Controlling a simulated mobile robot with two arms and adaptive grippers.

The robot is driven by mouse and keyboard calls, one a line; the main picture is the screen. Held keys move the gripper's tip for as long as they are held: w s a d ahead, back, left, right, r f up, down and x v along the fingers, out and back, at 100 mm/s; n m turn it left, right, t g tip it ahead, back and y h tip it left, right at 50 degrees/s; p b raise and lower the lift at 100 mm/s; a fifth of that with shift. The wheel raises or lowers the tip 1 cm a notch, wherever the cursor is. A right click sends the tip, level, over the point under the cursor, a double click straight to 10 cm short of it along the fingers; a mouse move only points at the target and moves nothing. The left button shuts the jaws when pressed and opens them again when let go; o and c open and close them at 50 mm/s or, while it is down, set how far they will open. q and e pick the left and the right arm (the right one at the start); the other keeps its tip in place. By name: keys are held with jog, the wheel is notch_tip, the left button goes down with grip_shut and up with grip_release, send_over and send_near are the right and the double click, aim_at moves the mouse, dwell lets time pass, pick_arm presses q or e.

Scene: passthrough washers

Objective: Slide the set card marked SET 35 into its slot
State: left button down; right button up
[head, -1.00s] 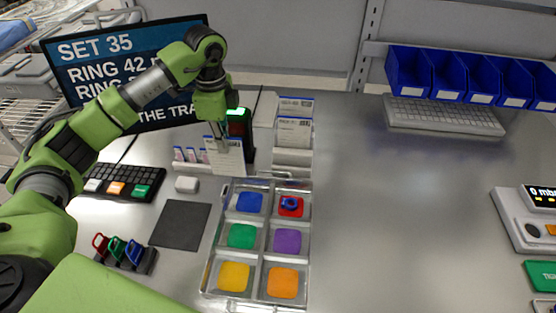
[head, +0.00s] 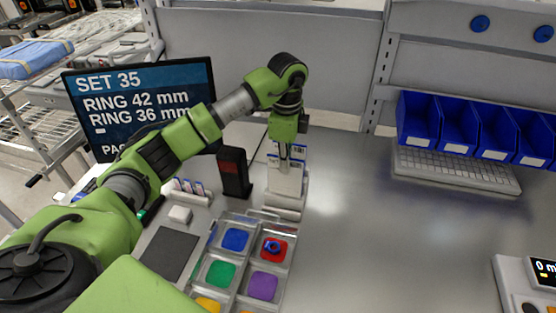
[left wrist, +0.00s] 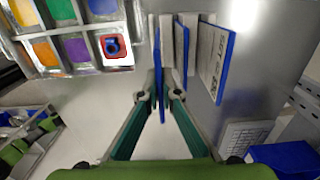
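My left gripper (head: 287,153) is shut on a thin white set card (head: 284,181) with a blue edge, above the front of the card rack (head: 283,212). In the left wrist view the gripper (left wrist: 161,101) pinches the card, seen edge-on as a blue strip (left wrist: 157,72). Other blue-edged cards (left wrist: 216,62) stand in the rack beside it, apart from the held one. The held card's marking is not readable, and whether its lower edge is in a slot cannot be told. My right gripper is not in view.
A dark scanner (head: 234,172) stands just left of the rack. A clear tray (head: 207,240) of coloured compartments, with a blue ring on the red one (head: 273,250), lies in front. A screen (head: 141,106) reads SET 35.

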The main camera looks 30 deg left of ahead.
aim_at(282, 175)
pick_arm(q)
jog(key=f+b, duration=0.2)
jog(key=f, duration=0.1)
jog(key=f+b, duration=0.1)
jog(key=shift+s+a+f, duration=0.25)
jog(key=shift+a+f, duration=0.05)
jog(key=shift+a, duration=0.1)
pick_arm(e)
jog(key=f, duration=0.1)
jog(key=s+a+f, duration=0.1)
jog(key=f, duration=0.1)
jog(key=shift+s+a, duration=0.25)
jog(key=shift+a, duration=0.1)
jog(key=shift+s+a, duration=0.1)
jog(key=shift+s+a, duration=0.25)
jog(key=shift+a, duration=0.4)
